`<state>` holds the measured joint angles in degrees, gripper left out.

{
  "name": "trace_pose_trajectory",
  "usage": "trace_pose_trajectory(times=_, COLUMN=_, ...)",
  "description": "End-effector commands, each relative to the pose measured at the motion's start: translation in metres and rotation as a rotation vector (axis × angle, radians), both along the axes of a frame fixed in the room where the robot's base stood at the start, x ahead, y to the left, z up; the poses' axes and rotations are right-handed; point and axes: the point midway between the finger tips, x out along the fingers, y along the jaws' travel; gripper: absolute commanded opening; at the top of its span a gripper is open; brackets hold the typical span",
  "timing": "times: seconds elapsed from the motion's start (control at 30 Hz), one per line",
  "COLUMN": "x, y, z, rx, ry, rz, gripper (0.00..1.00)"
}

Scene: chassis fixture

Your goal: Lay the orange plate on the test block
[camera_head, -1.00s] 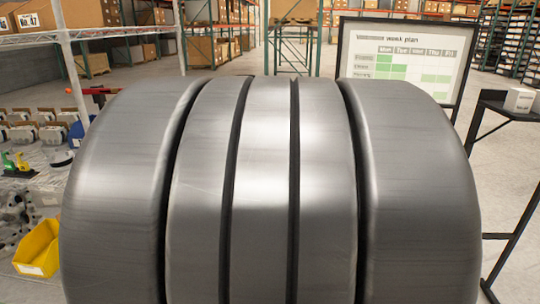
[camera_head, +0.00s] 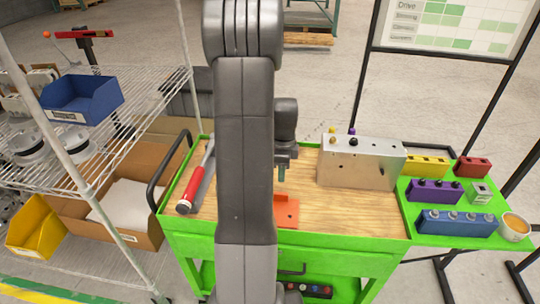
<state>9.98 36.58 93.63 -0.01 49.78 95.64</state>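The orange plate (camera_head: 287,214) lies flat on the wooden top of the green cart, near its front edge. My arm hides its left part. A large silver metal block (camera_head: 350,170), which looks like the test block, stands to the right of the plate and farther back. It has small yellow, black and purple knobs at its left end. My gripper (camera_head: 283,178) points down above and behind the plate, left of the silver block. It is small and dark, partly hidden by my arm, and its fingers cannot be made out clearly.
A red-handled tool (camera_head: 196,180) lies on the cart's left. A green side shelf (camera_head: 412,214) holds yellow, purple, blue and red blocks and a cup (camera_head: 515,227). A wire rack (camera_head: 150,100) with bins stands left. Bare wood (camera_head: 345,212) shows in front of the silver block.

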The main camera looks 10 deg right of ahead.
Motion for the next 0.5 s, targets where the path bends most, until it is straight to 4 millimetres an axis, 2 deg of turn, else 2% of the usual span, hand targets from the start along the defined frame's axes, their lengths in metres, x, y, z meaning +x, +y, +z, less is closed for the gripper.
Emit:
trace_pose_trajectory(times=0.27, x=0.001, y=-0.001, z=-0.018, rx=0.0, ry=0.001, rz=-0.01, gripper=0.29)
trace_pose_trajectory(times=0.5, x=0.001, y=0.0, z=-0.047, rx=0.0, ry=0.001, rz=-0.008, gripper=0.29)
